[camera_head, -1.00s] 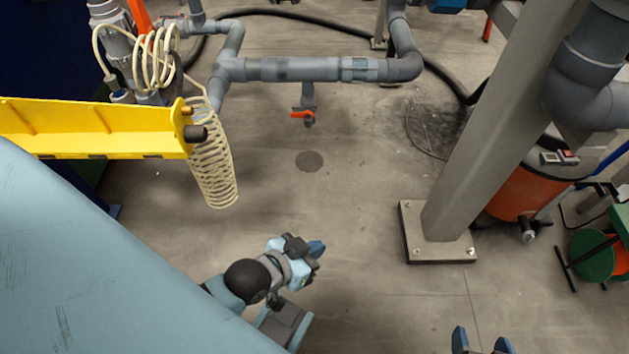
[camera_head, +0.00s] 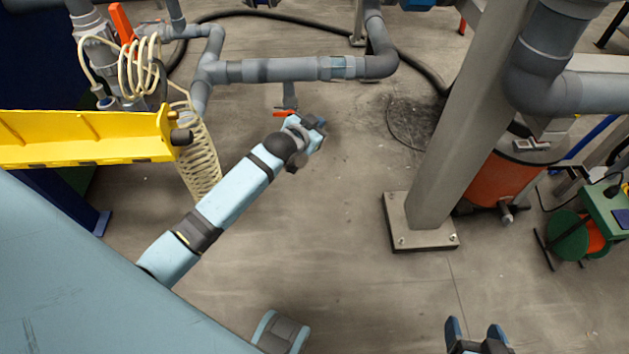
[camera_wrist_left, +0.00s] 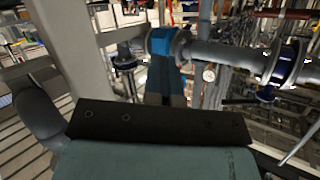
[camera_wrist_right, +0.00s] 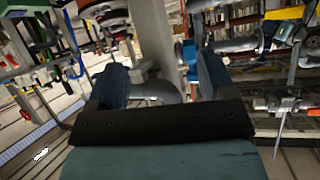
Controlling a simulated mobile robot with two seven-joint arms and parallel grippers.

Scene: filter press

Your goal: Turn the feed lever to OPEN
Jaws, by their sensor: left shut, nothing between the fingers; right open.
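Two levers show in the head view, and no label tells which one is the feed lever. A long orange lever (camera_head: 121,22) stands upright on the grey pipework at upper left. A small red-orange valve handle (camera_head: 284,113) sits on a short pipe below the horizontal grey pipe. My left gripper (camera_head: 318,122) is shut and empty, just right of and below the small handle in the picture; contact cannot be told. Its closed blue fingers (camera_wrist_left: 162,45) fill the middle of the left wrist view. My right gripper (camera_head: 479,328) is open and empty at the bottom edge, far from both levers.
A horizontal grey pipe (camera_head: 290,69) runs behind my left gripper. A yellow beam (camera_head: 80,140) and a cream coiled hose (camera_head: 203,170) lie to the left. A grey steel column (camera_head: 455,130) stands to the right, with an orange drum (camera_head: 505,180) behind it. The floor between is clear.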

